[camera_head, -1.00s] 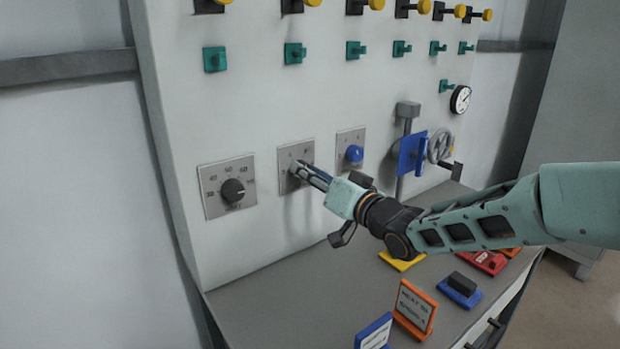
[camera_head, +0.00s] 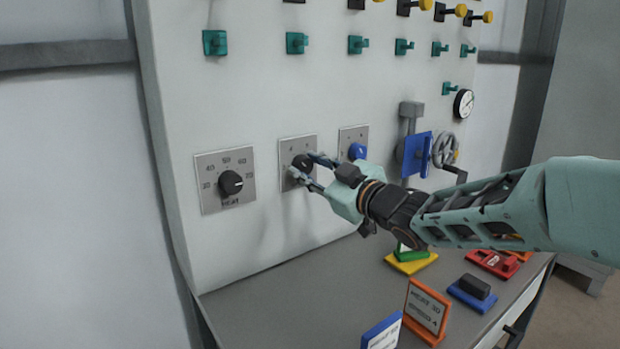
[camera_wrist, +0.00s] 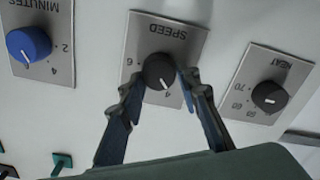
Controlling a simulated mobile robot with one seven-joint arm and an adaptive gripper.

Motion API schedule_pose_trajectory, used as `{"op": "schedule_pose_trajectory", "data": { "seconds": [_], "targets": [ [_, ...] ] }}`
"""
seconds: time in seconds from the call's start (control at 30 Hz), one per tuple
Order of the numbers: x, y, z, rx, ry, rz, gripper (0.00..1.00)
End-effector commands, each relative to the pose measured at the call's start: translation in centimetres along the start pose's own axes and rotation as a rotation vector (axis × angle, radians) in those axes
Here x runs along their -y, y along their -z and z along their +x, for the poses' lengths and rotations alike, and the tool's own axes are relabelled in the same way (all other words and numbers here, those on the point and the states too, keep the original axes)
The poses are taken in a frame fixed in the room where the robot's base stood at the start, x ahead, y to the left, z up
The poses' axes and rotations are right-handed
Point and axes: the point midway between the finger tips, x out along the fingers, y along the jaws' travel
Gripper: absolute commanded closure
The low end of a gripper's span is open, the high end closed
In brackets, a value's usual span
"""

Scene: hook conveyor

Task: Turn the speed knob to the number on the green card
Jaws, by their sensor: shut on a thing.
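The speed knob (camera_wrist: 158,70) is a round black knob on a grey plate marked SPEED (camera_wrist: 143,32), upside down in the wrist view. Its white pointer line aims at or close to the 4; a 6 shows to the left. My gripper (camera_wrist: 159,76) has one finger on each side of the knob and is shut on it. In the head view the knob (camera_head: 302,162) shows between the fingers of my gripper (camera_head: 303,167). A green piece (camera_head: 411,254) on a yellow base is partly hidden behind my arm, and no number on it is readable.
The heat knob (camera_head: 230,183) and the blue minutes knob (camera_head: 357,151) flank the speed plate. Below, the grey bench holds an orange card (camera_head: 427,310), a blue card (camera_head: 382,332) and a blue block (camera_head: 472,292). A blue lever plate (camera_head: 415,155) is to the right.

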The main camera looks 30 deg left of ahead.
Motion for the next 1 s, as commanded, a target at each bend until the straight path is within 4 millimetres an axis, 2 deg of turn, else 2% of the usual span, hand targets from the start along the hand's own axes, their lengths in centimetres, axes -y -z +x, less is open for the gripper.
{"op": "schedule_pose_trajectory", "data": {
  "seconds": [0.6,1.0],
  "targets": [
    [0.43,-0.47,-0.02,0.002,0.000,-0.565,0.94],
    [0.40,-0.36,-0.03,0.002,0.000,-0.782,0.94]
  ]
}}
